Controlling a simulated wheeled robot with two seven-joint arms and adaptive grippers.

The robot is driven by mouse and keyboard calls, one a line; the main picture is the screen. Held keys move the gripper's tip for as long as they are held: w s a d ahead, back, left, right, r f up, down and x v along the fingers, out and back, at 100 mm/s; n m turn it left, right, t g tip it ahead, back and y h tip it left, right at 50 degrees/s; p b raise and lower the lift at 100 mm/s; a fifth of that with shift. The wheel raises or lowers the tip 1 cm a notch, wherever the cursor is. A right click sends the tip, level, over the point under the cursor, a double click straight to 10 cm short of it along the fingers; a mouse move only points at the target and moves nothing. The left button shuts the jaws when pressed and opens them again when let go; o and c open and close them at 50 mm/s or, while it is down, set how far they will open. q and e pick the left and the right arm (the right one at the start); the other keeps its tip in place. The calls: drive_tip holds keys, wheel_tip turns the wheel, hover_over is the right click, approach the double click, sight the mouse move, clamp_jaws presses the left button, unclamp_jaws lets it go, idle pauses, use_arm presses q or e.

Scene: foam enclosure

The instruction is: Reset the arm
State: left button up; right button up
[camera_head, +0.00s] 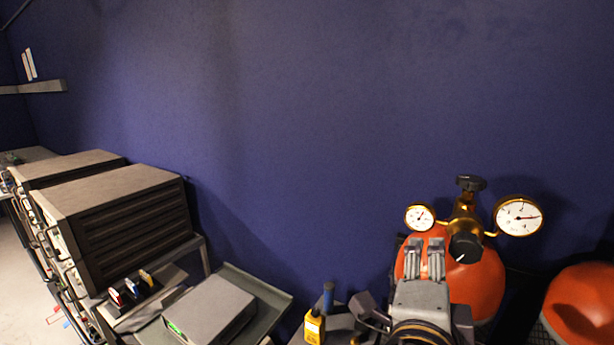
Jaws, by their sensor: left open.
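My left gripper (425,258) is at the lower right of the head view, its two grey fingers pointing up, a small gap between them. It is open, and I see nothing held in it. It overlaps the front of an orange cylinder (482,283) that carries a brass regulator (464,221). I cannot tell whether the gripper touches the cylinder. My right gripper is not in view.
Two gauges (518,216) flank the regulator. Another orange cylinder (585,303) is at right. A yellow handheld device (314,327) lies left of my gripper. A tray (268,287), a flat grey box (209,317) and large equipment cases (125,219) are left. The blue wall is bare.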

use_arm(q)
drive_tip(key=w+a+f+n+g+y, duration=0.2)
drive_tip(key=w+a+f+n+g, duration=0.15)
drive_tip(key=a+f+n, duration=0.45)
drive_tip(key=w+a+f+n+g+y, duration=0.2)
drive_tip(key=w+a+f+n+y, duration=0.15)
drive_tip(key=a+f, duration=0.85)
drive_tip(key=s+a+f+n+g+y, duration=0.1)
drive_tip(key=s+a+f+n+g, duration=0.1)
drive_tip(key=s+a+f, duration=0.4)
drive_tip(key=s+a+f+n+g+y, duration=0.1)
drive_tip(key=s+a+f+n+g, duration=0.15)
drive_tip(key=a+f, duration=0.6)
drive_tip(key=s+a+f+n+g, duration=0.1)
drive_tip(key=s+a+f+n, duration=0.1)
drive_tip(key=s+a+f, duration=0.4)
wheel_tip(320, 180, down, 35)
drive_tip(key=s+g+b, duration=0.1)
drive_tip(key=s, duration=0.1)
drive_tip(key=s+a+f, duration=0.2)
drive_tip(key=s+f, duration=0.8)
drive_tip(key=s, duration=0.1)
drive_tip(key=s+a+f+g, duration=0.1)
drive_tip(key=s+a+f, duration=0.1)
drive_tip(key=s+f, duration=0.9)
drive_tip(key=shift+a+g+b, duration=0.25)
drive_tip(key=shift+g+b, duration=0.05)
drive_tip(key=shift+b, duration=0.15)
